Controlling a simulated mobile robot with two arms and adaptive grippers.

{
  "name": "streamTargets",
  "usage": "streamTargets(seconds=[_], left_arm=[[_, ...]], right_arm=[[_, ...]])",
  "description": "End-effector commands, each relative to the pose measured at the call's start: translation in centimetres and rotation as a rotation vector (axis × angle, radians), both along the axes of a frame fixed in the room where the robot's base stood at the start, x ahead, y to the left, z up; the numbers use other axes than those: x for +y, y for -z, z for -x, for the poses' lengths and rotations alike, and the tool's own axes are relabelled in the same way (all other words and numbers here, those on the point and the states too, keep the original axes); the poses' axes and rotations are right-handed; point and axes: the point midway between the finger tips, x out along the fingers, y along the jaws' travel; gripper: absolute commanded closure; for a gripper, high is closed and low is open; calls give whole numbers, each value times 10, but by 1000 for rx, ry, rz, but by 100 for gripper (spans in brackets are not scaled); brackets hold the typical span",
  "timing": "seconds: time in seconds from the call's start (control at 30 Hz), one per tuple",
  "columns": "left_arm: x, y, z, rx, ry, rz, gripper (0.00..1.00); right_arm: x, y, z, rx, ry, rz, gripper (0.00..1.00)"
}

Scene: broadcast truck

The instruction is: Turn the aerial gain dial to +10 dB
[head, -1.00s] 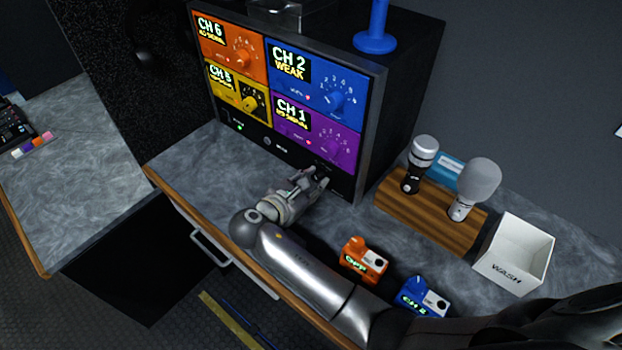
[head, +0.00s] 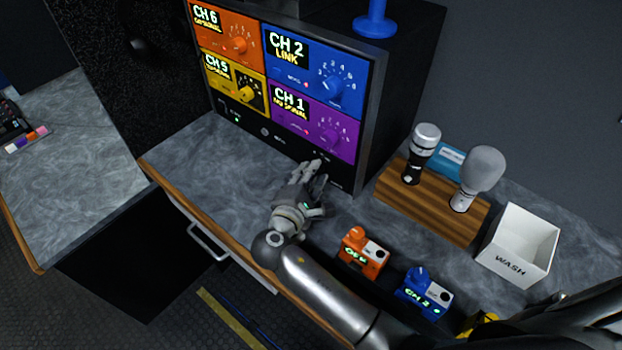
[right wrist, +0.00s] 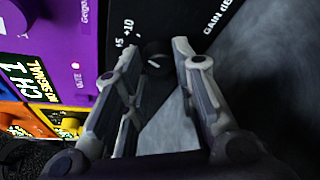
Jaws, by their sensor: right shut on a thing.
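The aerial gain dial is a small black knob (right wrist: 157,60) on the black panel below the purple CH 1 unit, seen in the right wrist view. Labels +5 and +10 are beside it, and "GAIN dB" is printed further right. A short white mark shows on the knob, but I cannot tell its exact setting. My right gripper (right wrist: 158,47) is shut on the dial, one finger on each side. In the head view the right gripper (head: 319,174) is at the monitor's lower edge and hides the dial. My left gripper is not in view.
The monitor (head: 372,110) shows CH 2 LINK; CH 1 (head: 312,120) reads NO SIGNAL. A wooden block (head: 425,215) holds two microphones. A white WASH box (head: 520,245), an orange pack (head: 361,252) and a blue CH 2 pack (head: 422,292) stand right.

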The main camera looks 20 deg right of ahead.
Motion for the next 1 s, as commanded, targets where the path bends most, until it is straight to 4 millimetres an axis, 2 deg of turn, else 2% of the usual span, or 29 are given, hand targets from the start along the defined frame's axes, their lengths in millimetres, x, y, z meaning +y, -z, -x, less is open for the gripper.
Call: streamTargets(seconds=[0.2, 0.67, 0.7, 0.87, 1.0], left_arm=[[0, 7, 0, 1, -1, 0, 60], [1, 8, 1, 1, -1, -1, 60], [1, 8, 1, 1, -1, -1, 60], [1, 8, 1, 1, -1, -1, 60], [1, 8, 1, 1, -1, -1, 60]], right_arm=[[-1, 1, 0, -45, 4, -28, 98], [-2, 0, 0, -56, 4, -36, 98], [-2, 0, 0, -56, 4, -36, 73], [-1, 0, 0, -55, 3, -36, 52], [-1, 0, 0, -55, 2, -36, 52]])
